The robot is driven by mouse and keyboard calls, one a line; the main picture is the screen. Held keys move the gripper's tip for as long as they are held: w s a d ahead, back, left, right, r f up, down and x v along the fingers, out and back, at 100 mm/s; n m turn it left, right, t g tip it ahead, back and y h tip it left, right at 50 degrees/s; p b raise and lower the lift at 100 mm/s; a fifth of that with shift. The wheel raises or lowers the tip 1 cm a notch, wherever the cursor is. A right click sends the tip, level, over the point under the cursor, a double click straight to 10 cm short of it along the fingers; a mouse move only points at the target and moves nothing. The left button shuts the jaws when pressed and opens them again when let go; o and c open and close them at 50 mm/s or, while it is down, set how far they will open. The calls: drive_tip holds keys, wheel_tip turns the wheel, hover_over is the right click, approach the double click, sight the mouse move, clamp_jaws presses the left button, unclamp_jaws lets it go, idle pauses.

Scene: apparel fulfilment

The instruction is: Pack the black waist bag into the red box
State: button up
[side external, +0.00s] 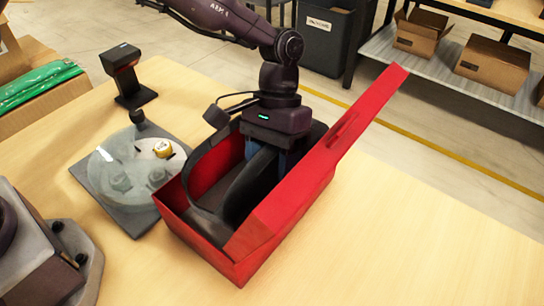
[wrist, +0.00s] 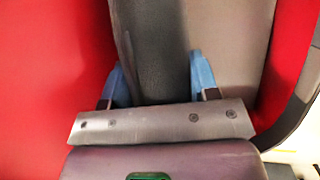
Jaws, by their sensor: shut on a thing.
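The red box (side external: 205,250) stands open on the table, with its lid (side external: 340,135) raised and tilted to the right. The black waist bag (side external: 250,185) is partly inside the box, and its dark strap (side external: 197,178) loops up around the left inside. My gripper (side external: 268,158) points down into the box and is shut on the bag. In the wrist view the blue fingers (wrist: 160,85) sit on either side of a dark band of the bag (wrist: 158,60). Red box walls show at both sides there. The lower part of the bag is hidden by the box's front wall.
A grey board with a clear round dome (side external: 135,165) and a yellow item lies left of the box, close to it. A black scanner-like stand (side external: 127,75) is at the back left. The table right of the box is clear.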

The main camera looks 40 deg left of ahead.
drive_tip(key=shift+f, duration=0.15)
drive_tip(key=shift+f, duration=0.6)
drive_tip(key=o, duration=1.1)
drive_tip(key=v, duration=1.3)
